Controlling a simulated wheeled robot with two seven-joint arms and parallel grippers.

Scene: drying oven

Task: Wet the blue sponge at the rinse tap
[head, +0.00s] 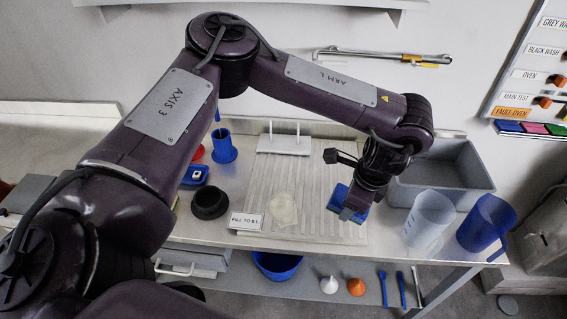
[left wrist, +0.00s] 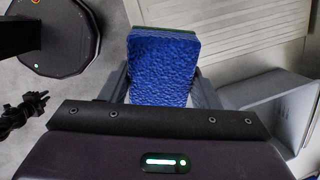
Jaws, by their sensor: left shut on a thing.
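The blue sponge (left wrist: 162,68) is between the fingers of my left gripper in the left wrist view, its rough blue face showing and a green edge at its far end. In the head view my left gripper (head: 352,208) is shut on the sponge (head: 339,194) above the right part of the ribbed draining board, left of the grey sink basin. A metal wall pipe (head: 375,55) with a yellow tag runs along the back wall; it may be the rinse tap, but I cannot tell. My right gripper is out of view.
The grey basin (head: 467,192) is behind a clear jug (head: 428,222) and a blue jug (head: 487,224) at the right. A white rack (head: 284,146), a pale round piece (head: 284,209), a label card (head: 246,221) and a black ring (head: 209,203) stand on or beside the board.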

